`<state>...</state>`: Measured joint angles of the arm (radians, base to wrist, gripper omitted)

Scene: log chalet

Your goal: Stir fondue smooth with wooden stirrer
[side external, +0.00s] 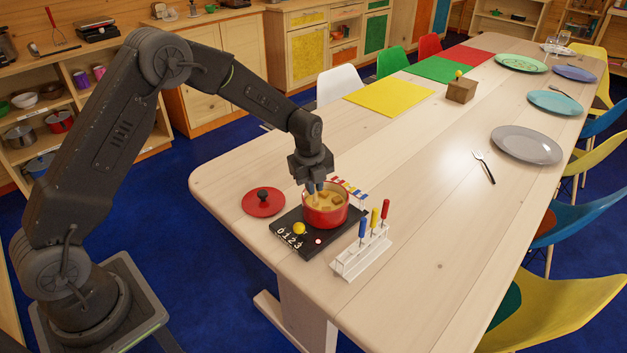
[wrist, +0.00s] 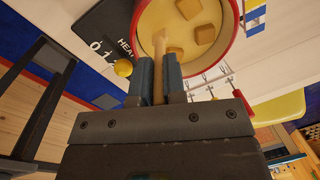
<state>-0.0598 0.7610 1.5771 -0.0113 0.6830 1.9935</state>
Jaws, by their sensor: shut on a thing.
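A red pot (side external: 326,216) of yellow fondue with several brown cubes stands on a black heater plate (side external: 290,236). In the wrist view the pot's rim (wrist: 234,40) and the fondue (wrist: 170,22) show at the top. My gripper (side external: 317,187) is above the pot, pointing down. In the wrist view my gripper (wrist: 166,78) is shut on the wooden stirrer (wrist: 158,60), whose far end reaches over or into the fondue near the cubes. I cannot tell how deep it goes.
A red lid (side external: 263,201) lies left of the pot. A white rack (side external: 361,252) with blue, yellow and red-handled forks stands right. A yellow knob (side external: 299,228) sits on the heater. A small wooden box (side external: 461,91), colored mats and plates lie farther along the table.

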